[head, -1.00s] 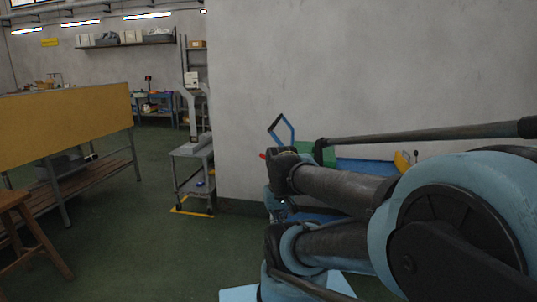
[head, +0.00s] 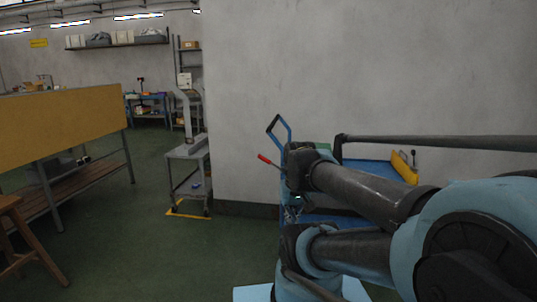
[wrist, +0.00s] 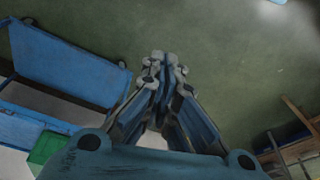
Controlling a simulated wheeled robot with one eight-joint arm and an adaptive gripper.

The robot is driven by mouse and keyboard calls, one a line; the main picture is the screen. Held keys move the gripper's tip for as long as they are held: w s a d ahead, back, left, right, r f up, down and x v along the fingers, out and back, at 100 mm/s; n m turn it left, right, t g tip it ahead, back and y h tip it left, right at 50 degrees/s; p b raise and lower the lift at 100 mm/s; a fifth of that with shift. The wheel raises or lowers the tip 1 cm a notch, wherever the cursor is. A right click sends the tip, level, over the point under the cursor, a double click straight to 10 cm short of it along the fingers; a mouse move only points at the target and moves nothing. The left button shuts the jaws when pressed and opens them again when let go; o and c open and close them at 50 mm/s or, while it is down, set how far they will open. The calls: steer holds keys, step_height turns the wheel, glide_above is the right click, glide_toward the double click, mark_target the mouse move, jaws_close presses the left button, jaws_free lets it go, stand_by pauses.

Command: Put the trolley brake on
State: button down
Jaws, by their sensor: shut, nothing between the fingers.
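The blue trolley stands against the grey wall in the head view, partly hidden behind my arm; its blue deck (head: 372,172) and angled push handle (head: 279,128) show. A lever with a red grip (head: 264,158) sticks up to the left beside the handle; its lower end is hidden by my arm. In the wrist view, blue trolley panels (wrist: 70,62) lie to the left of my gripper (wrist: 165,66). My gripper is shut and empty, with green floor behind its fingertips. The lever cannot be made out in the wrist view.
A yellow object (head: 404,166) and a green one sit on the trolley. A grey stand (head: 188,152) is left of the wall corner. A workbench (head: 60,130) and wooden stool (head: 22,235) are at the far left. The green floor (head: 150,250) between is clear.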

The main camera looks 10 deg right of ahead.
steer(key=w+r+m+t+y, duration=0.1)
steer(key=w+r, duration=0.4)
steer(key=w, duration=0.7)
steer(key=w+r+m+t+y, duration=0.15)
steer(key=w+r, duration=0.45)
steer(key=w, duration=0.7)
steer(key=w+d+m+t, duration=0.1)
steer(key=w, duration=0.7)
steer(key=w+d+m+t, duration=0.1)
steer(key=w, duration=0.6)
steer(key=w+d+m+t, duration=0.1)
steer(key=w, duration=0.7)
steer(key=shift+w+r+t, duration=0.25)
steer(key=shift+w+r, duration=0.1)
steer(key=shift+r, duration=0.05)
glide_above(270, 163)
steer(key=w, duration=0.2)
steer(key=shift+s+a+f, duration=0.1)
steer(key=shift+a+f, duration=0.1)
steer(key=shift+f, duration=1.6)
steer(key=shift+s+a+f, duration=0.1)
steer(key=shift+a+f, duration=0.1)
steer(key=shift+f, duration=1.6)
